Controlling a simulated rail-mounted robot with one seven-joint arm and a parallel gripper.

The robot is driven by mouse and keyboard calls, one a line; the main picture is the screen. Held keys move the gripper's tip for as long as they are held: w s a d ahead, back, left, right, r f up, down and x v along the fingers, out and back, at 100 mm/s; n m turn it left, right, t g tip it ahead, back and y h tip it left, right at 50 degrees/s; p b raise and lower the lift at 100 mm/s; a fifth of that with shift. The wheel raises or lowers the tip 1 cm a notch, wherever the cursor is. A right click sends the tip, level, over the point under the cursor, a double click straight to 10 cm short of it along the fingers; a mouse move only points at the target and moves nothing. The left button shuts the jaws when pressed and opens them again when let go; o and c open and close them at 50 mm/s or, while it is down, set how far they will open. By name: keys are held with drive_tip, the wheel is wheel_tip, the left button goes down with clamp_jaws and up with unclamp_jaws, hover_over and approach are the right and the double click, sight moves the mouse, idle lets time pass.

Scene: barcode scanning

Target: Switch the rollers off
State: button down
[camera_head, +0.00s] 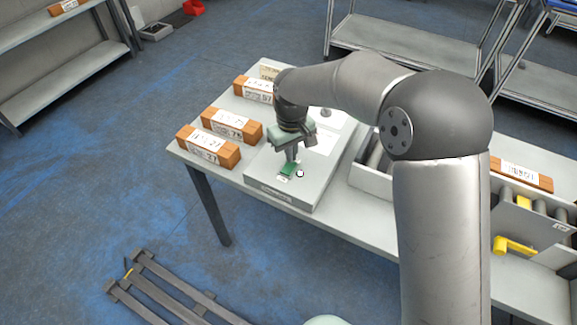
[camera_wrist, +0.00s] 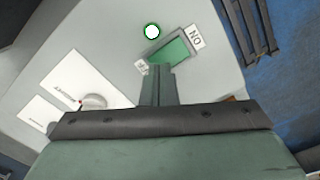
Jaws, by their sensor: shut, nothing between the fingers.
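A grey control box (camera_head: 262,167) stands on the table with a green switch (camera_head: 288,170) near its front end. In the wrist view the green switch (camera_wrist: 174,52) lies between an ON label (camera_wrist: 195,36) and a second small label (camera_wrist: 140,67), too small to read. A round white lamp with a green ring (camera_wrist: 152,31) sits beside it. My gripper (camera_head: 292,158) is shut and empty, pointing down over the switch; its fingertips (camera_wrist: 158,70) hide part of the switch's near edge. I cannot tell whether they touch. Rollers (camera_head: 540,207) show at the right, partly behind my arm.
Several labelled brown boxes (camera_head: 208,149) lie along the table's left side. A round knob (camera_wrist: 92,101) and white printed cards (camera_wrist: 85,80) are on the control box. A yellow handle (camera_head: 513,245) sticks out at the right.

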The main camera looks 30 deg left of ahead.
drive_tip(key=shift+f+b, duration=0.45)
drive_tip(key=shift+f, duration=0.25)
drive_tip(key=shift+r, duration=0.1)
drive_tip(key=shift+r+p, duration=2.25)
drive_tip(key=shift+r, duration=1.2)
